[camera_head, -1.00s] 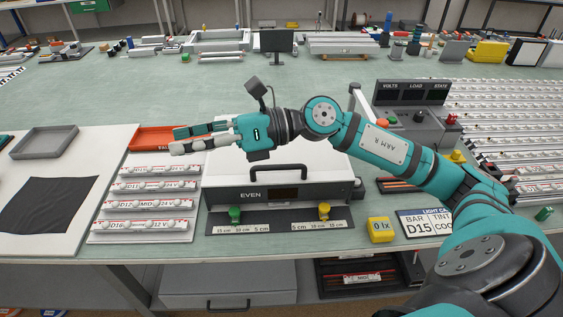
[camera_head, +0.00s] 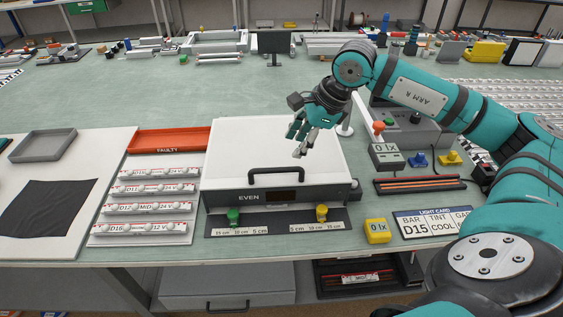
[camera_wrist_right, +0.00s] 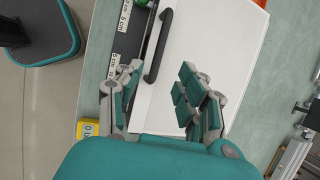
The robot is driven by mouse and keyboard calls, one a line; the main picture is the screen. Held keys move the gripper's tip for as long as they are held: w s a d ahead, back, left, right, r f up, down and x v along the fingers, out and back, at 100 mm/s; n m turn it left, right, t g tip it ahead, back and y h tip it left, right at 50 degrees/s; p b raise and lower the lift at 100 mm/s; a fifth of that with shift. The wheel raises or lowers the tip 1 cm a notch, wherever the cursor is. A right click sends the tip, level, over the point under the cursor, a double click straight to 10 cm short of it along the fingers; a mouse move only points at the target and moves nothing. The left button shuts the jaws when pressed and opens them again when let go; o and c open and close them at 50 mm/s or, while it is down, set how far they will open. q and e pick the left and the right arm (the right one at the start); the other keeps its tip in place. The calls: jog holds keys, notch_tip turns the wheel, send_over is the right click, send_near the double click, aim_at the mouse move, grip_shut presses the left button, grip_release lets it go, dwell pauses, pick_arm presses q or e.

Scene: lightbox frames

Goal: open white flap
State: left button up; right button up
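The white flap (camera_head: 232,145) is the flat lid of a box marked EVEN, and it lies closed. A black bar handle (camera_head: 276,172) stands at its front edge. My right gripper (camera_head: 298,142) is above the right part of the flap, behind the handle. Its fingers are spread and empty, as the wrist view also shows (camera_wrist_right: 160,78). My left gripper is out of view.
Green (camera_head: 233,215) and yellow (camera_head: 322,213) knobs stand on a scale strip before the box. A yellow 0 lx block (camera_head: 377,231) and light card (camera_head: 432,223) lie at right. A red tray (camera_head: 170,141) and lamp bars stand left. A control box (camera_head: 415,128) stands behind right.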

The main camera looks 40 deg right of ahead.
aim_at(279, 168)
jog(key=p+x, duration=0.2)
jog(key=x, duration=0.8)
jog(key=shift+c, duration=0.2)
grip_shut()
